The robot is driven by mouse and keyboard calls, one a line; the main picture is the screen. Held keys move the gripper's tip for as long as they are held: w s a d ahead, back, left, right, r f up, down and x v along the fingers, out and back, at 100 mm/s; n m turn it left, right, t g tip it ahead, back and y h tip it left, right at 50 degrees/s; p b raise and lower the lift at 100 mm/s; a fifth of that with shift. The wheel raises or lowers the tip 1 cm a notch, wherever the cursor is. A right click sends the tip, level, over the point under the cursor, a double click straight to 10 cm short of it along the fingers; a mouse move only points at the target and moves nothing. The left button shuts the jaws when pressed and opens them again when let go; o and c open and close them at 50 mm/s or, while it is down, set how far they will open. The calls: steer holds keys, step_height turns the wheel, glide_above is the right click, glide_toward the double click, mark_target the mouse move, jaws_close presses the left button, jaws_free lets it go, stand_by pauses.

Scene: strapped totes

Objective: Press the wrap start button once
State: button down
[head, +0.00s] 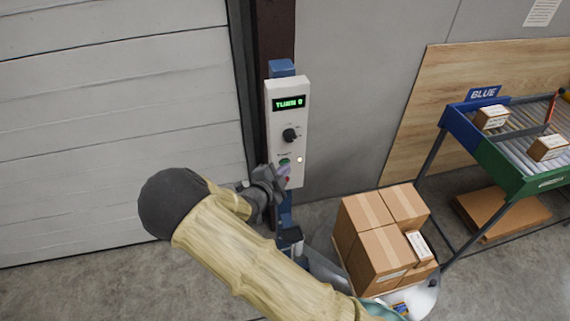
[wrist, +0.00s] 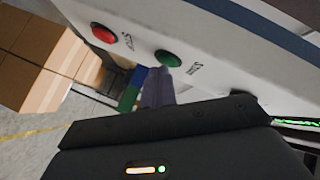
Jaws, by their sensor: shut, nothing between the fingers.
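The control box (head: 274,125) is pale and upright on a blue post, with a lit green display (head: 289,102) reading something like "TURN 0". Below a black knob (head: 290,134) sits the green button (head: 284,161), with a red button (head: 287,180) beneath it. The wrist view shows the green button (wrist: 168,59) and the red button (wrist: 103,33); their labels are too blurred to read surely. My gripper (head: 284,171) is shut and empty at the lower face of the box. In the wrist view its fingertips (wrist: 158,74) are right by the green button; I cannot tell whether they touch.
Stacked cartons (head: 380,235) stand at the lower right of the box. A roller rack (head: 525,175) with a "BLUE" sign and small boxes is at the far right. A white shutter door (head: 110,90) fills the left.

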stand_by(0.3)
steer(key=shift+s+d, duration=0.25)
steer(key=shift+s, duration=0.5)
steer(key=s, duration=0.2)
steer(key=s+d+b, duration=0.1)
steer(key=s, duration=0.2)
steer(key=shift+d+b, duration=0.15)
steer(key=shift+b, duration=0.15)
steer(key=shift+w, duration=0.1)
stand_by(0.6)
